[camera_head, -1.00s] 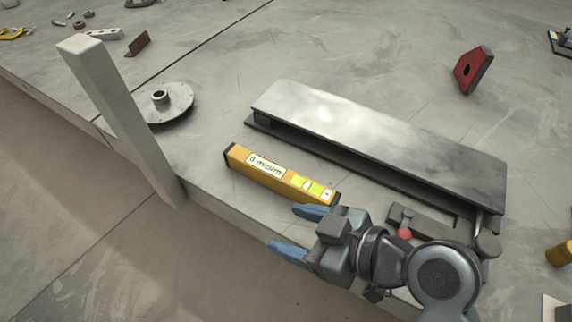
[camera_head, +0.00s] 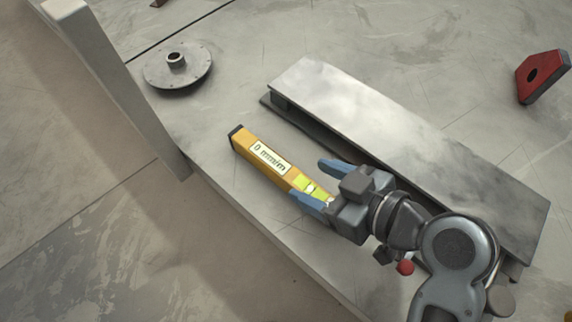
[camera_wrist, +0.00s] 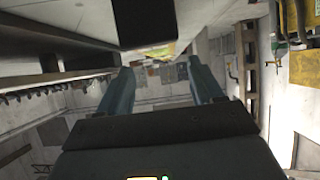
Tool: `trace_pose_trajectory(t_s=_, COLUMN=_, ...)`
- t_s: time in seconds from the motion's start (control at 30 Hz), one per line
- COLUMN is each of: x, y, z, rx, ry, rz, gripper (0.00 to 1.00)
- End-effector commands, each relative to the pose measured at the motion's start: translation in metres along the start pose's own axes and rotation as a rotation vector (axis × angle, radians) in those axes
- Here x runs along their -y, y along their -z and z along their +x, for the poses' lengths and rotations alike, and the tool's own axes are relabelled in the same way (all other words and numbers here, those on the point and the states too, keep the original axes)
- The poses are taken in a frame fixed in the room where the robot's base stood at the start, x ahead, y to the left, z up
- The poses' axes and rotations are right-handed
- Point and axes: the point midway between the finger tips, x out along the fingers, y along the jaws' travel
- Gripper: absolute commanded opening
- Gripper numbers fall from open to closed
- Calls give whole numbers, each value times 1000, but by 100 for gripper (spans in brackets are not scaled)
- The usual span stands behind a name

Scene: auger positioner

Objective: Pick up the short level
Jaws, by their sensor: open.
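The short level (camera_head: 265,158) is a yellow bar with a white "0 mm/m" label and a green vial. It lies on the grey table beside the long metal block, in the head view. My gripper (camera_head: 318,182) is open, with its blue fingers at the level's near right end, one finger on each side of it in the picture. The near finger overlaps part of that end. In the wrist view the open fingers (camera_wrist: 156,85) point ahead, and a dark end with a yellow-green strip, likely the level (camera_wrist: 150,30), shows beyond them at the top.
A long grey metal block (camera_head: 400,140) lies just right of the level. A grey post (camera_head: 115,85) stands at the left by the table edge. A round flanged disc (camera_head: 178,72) lies at the upper left. A red magnet-like block (camera_head: 541,76) lies at the upper right.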

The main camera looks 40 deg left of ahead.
Motion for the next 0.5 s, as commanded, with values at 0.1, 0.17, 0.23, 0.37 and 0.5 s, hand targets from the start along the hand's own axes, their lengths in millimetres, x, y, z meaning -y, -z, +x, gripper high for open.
trace_pose_trajectory(t_s=0.1, x=1, y=1, z=14, rx=0, ry=3, rz=-1, gripper=66)
trace_pose_trajectory(t_s=0.17, x=1, y=2, z=19, rx=0, ry=3, rz=-2, gripper=66)
trace_pose_trajectory(t_s=0.23, x=2, y=3, z=26, rx=0, ry=3, rz=-2, gripper=66)
trace_pose_trajectory(t_s=0.37, x=3, y=5, z=45, rx=1, ry=4, rz=-1, gripper=66)
trace_pose_trajectory(t_s=0.5, x=3, y=4, z=62, rx=0, ry=2, rz=-1, gripper=66)
